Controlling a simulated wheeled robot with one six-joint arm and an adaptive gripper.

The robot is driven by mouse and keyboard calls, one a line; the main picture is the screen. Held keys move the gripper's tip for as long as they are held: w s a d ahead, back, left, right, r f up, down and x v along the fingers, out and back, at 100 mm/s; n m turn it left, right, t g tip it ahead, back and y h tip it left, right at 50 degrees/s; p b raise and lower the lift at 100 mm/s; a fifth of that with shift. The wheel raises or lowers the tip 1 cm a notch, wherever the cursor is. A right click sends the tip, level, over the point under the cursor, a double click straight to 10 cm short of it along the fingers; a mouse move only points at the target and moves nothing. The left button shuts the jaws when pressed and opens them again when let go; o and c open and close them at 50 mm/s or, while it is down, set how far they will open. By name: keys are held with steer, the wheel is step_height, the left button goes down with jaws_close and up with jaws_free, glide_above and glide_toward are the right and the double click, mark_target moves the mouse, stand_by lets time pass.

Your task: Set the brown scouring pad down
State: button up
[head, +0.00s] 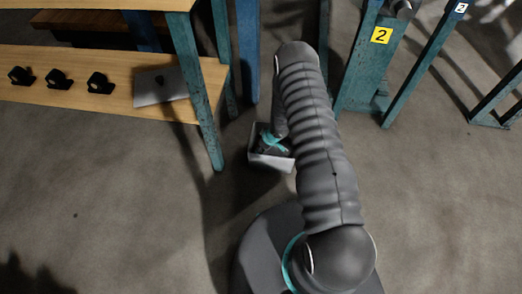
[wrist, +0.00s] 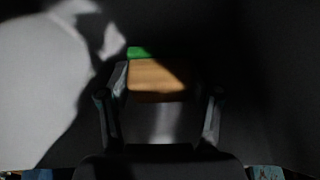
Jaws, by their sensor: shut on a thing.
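The brown scouring pad (wrist: 155,76) shows between the two fingers of my gripper (wrist: 168,84) in the wrist view. Its left part is lit and its right part is in shadow. My gripper is shut on it. A green strip (wrist: 139,52) shows at the pad's far edge; I cannot tell whether it is part of the pad. In the head view my gripper end is low, over or in a small grey box (head: 272,162) on the floor. The pad cannot be made out there.
A wooden shelf (head: 55,108) on teal legs stands at the left, with several black brackets (head: 58,79) and a grey plate (head: 160,87) on it. Teal posts with a yellow "2" sign (head: 381,35) stand at the back right. The floor at lower left is clear.

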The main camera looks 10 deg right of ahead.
steer(key=shift+f, duration=1.25)
steer(key=shift+f, duration=0.15)
steer(key=o, duration=1.1)
